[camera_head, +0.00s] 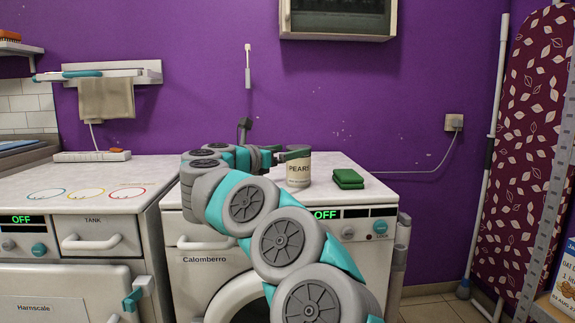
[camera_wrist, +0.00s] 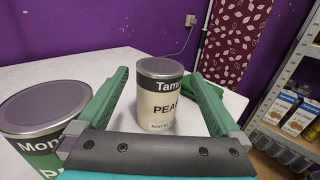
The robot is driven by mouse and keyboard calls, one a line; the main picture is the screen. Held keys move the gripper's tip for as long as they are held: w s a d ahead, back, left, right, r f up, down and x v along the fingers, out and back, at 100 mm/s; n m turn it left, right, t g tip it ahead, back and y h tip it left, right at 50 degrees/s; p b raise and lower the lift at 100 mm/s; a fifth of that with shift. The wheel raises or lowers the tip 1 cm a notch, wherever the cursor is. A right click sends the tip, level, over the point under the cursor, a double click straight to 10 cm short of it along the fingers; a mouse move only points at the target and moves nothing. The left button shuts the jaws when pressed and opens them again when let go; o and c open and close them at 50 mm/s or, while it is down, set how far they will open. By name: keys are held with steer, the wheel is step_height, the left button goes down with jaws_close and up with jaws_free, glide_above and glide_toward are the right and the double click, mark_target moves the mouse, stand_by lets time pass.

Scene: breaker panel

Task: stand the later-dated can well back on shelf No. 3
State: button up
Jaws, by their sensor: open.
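A cream can with a dark band and the word PEARS (camera_head: 298,172) stands upright on the white washing machine top. In the wrist view this pears can (camera_wrist: 158,105) shows between the open fingers of my gripper (camera_wrist: 156,76); I cannot tell whether they touch it. Its small date line is too blurred to read. A second can with a dark green label (camera_wrist: 45,125) stands at the lower left of the wrist view, outside the left finger. Its date is not visible, and my arm seems to hide it in the head view. Shelf No. 3 cannot be identified.
Green folded cloths or sponges (camera_head: 348,178) lie right of the pears can. A metal shelf rack with cartons (camera_wrist: 286,108) stands at the right. An ironing board (camera_head: 525,150) leans against the wall. A counter with coloured rings (camera_head: 85,192) is at the left.

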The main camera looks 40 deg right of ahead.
step_height(320, 180, up, 2)
steer(key=shift+r, duration=0.1)
